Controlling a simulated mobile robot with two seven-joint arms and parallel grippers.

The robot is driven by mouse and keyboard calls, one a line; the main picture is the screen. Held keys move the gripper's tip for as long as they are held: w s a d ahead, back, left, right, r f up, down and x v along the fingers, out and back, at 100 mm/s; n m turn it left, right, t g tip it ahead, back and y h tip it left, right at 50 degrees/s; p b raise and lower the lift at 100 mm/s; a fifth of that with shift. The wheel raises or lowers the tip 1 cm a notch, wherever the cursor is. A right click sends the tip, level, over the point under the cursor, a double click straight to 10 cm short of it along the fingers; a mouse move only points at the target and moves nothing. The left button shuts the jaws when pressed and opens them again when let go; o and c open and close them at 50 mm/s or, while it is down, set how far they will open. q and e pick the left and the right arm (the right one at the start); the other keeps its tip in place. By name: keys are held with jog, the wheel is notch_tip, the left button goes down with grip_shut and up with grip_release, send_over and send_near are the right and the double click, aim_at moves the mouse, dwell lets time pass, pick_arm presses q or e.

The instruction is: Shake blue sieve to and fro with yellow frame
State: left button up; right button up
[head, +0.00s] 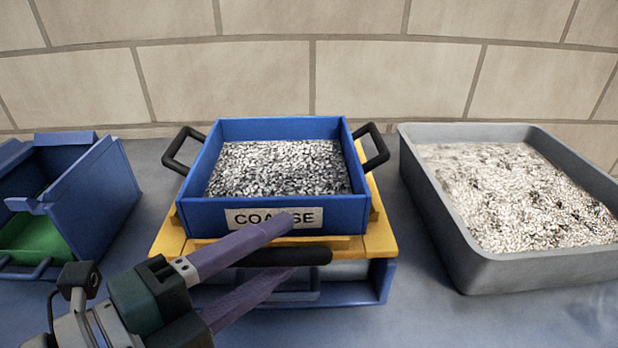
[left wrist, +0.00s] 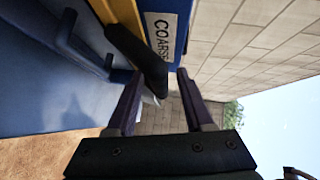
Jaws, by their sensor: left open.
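The blue sieve (head: 210,215), labelled COARSE, is full of grey gravel and sits on the yellow frame (head: 165,240). It has a black handle on each side. A black bar (head: 315,256) runs along the front of the yellow frame, and it also shows in the left wrist view (left wrist: 130,45). My left gripper (head: 290,246) is open in front of the sieve. Its purple fingers lie on either side of the black bar, with a gap visible in the left wrist view (left wrist: 158,75). The upper finger covers part of the label. My right gripper is out of view.
A blue box (head: 376,285) stands under the frame. A grey tray (head: 520,268) of pale gravel stands at right. A blue bin (head: 105,190) with something green inside stands at left. A brick wall (head: 260,75) closes the back.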

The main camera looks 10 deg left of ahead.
pick_arm(q)
jog(key=b+v, duration=0.1)
jog(key=v, duration=0.8)
jog(key=shift+s+a, duration=0.15)
jog(key=shift+s, duration=0.25)
dwell(0.4)
